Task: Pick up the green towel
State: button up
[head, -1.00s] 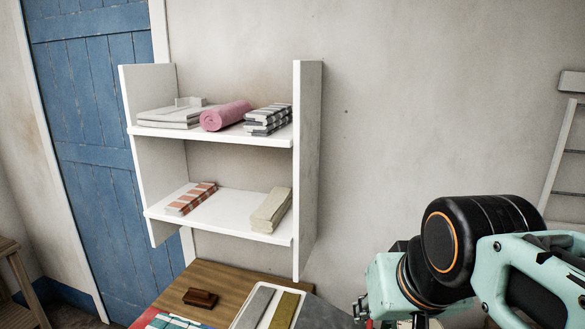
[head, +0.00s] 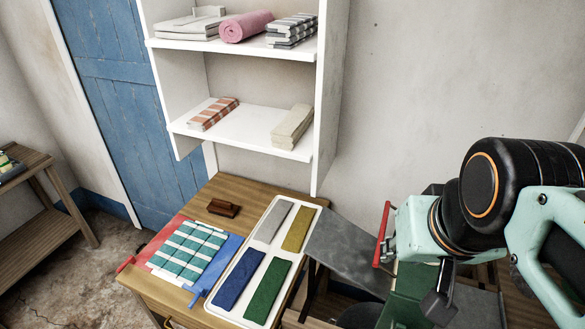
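The green towel (head: 267,291) lies flat and folded in the near right part of a white tray (head: 218,308). The tray is on a wooden table, in the lower middle of the head view. A blue towel (head: 239,279) lies beside it on the left, a mustard towel (head: 299,229) and a grey one (head: 271,223) behind. My arm comes in from the right. My gripper (head: 440,303) seems to be the dark part at its lower end, to the right of the tray and apart from the green towel. Its fingers cannot be made out clearly.
A teal-and-white checked cloth (head: 188,250) lies left of the tray, near a brown wooden block (head: 223,208). A white wall shelf (head: 240,128) with folded cloths and a pink roll (head: 245,26) hangs behind. A grey slab (head: 348,252) lies right of the tray.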

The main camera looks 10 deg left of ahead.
aim_at(260, 306)
jog(key=z, duration=0.5)
jog(key=u, duration=1.45)
jog(key=i+j+z, duration=0.1)
jog(key=z, duration=0.35)
jog(key=j+z, duration=0.2)
jog(key=z, duration=0.25)
jog(key=j+z, duration=0.15)
jog(key=z, duration=0.3)
jog(key=i, duration=0.05)
